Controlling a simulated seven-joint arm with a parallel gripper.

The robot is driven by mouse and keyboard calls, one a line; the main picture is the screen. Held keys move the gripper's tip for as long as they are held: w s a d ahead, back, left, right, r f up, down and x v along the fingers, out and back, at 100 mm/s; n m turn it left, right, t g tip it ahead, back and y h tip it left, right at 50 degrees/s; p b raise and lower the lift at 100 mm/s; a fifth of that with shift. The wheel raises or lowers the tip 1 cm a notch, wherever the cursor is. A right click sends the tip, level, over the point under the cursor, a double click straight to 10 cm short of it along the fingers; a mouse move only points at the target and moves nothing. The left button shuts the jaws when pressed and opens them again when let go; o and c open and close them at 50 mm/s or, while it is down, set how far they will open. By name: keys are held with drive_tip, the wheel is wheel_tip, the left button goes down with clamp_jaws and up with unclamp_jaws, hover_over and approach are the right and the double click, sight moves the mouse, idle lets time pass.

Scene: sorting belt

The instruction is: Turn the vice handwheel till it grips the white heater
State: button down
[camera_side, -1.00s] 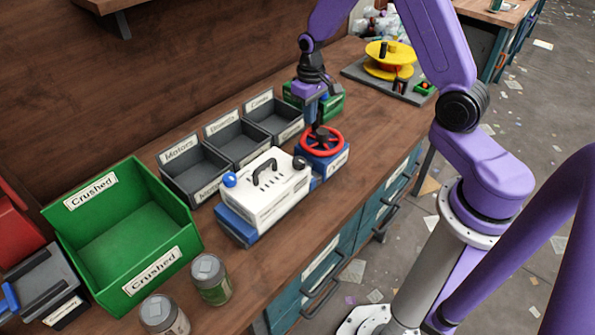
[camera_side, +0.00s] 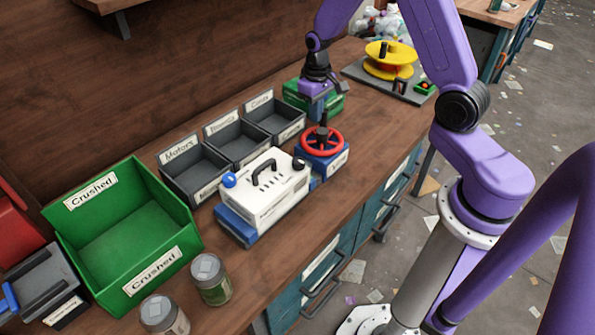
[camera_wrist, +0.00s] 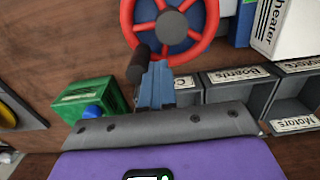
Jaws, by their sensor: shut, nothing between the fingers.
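The white heater (camera_side: 270,194), a box with a black handle and a blue knob, sits in the blue vice (camera_side: 236,226). I cannot tell whether the jaws press on it. The red handwheel (camera_side: 306,145) is at the vice's right end, with an upright dark crank knob (camera_side: 323,132). In the wrist view the wheel (camera_wrist: 207,30) is at the top, its knob (camera_wrist: 140,62) at the lower left of the rim, and part of the heater (camera_wrist: 290,30) at the top right. My gripper (camera_wrist: 157,68) is shut and empty, close to the knob; contact is unclear.
Three grey labelled bins (camera_side: 196,172) stand behind the heater. A green crate (camera_side: 110,240) marked Crushed and two jars (camera_side: 211,285) are at the left. A green box (camera_side: 328,105) is behind my gripper. A yellow spool (camera_side: 390,65) stands far right.

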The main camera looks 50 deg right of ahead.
drive_tip(key=shift+w+r, duration=0.1)
drive_tip(key=shift+w, duration=0.15)
drive_tip(key=shift+s+a, duration=0.1)
drive_tip(key=shift+a, duration=0.45)
drive_tip(key=shift+a, duration=0.1)
wheel_tip(320, 180, up, 9)
idle(0.8)
